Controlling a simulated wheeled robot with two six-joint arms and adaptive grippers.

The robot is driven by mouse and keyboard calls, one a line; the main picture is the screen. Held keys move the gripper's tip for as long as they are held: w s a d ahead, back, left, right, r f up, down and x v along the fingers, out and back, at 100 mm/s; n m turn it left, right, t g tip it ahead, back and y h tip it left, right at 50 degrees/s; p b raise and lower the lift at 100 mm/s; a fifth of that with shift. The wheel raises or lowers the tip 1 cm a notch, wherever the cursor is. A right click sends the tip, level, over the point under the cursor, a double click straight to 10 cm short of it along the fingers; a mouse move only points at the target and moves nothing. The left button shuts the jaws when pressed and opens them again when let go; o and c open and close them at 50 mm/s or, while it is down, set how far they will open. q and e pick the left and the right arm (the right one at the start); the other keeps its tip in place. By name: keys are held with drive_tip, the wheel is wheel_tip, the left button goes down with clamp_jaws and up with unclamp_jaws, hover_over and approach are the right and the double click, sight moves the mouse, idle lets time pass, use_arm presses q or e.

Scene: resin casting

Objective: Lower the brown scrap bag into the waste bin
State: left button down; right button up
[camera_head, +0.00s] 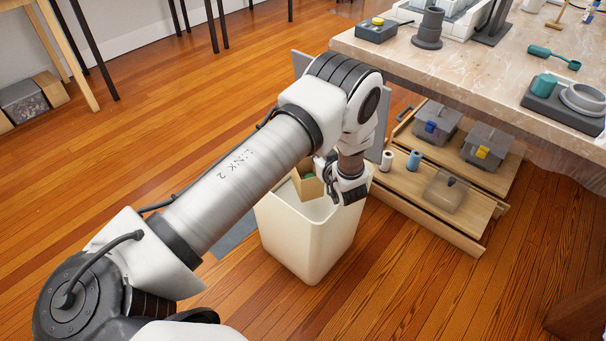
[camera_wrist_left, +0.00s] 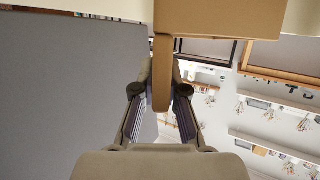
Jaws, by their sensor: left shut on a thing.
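The brown scrap bag (camera_head: 307,187) shows at the mouth of the white waste bin (camera_head: 300,244), partly behind my left gripper (camera_head: 333,184). The bag's lower part is hidden, and I cannot tell how far it is inside the bin. In the left wrist view the bag (camera_wrist_left: 222,18) fills the top, and a narrow brown part of it runs down between the fingers of my left gripper (camera_wrist_left: 161,88). The fingers are shut on that part. The bin stands upright on the floor. My right gripper is in neither view.
A workbench (camera_head: 450,75) with casting tools stands at the right. Below it, an open wooden drawer or shelf (camera_head: 440,225) holds grey boxes and small rolls, close to the bin's right side. A grey panel (camera_head: 382,130) stands behind my wrist.

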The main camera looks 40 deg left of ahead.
use_arm(q)
drive_tip(key=f, duration=0.1)
drive_tip(key=s+f, duration=0.1)
drive_tip(key=f, duration=0.1)
drive_tip(key=shift+s, duration=0.1)
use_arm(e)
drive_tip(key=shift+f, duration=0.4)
use_arm(q)
drive_tip(key=c, duration=1.1)
unclamp_jaws()
drive_tip(key=shift+c, duration=0.2)
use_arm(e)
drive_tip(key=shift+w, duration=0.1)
use_arm(q)
drive_tip(key=s+d+r, duration=0.3)
drive_tip(key=d+r, duration=0.2)
drive_tip(key=d, duration=0.1)
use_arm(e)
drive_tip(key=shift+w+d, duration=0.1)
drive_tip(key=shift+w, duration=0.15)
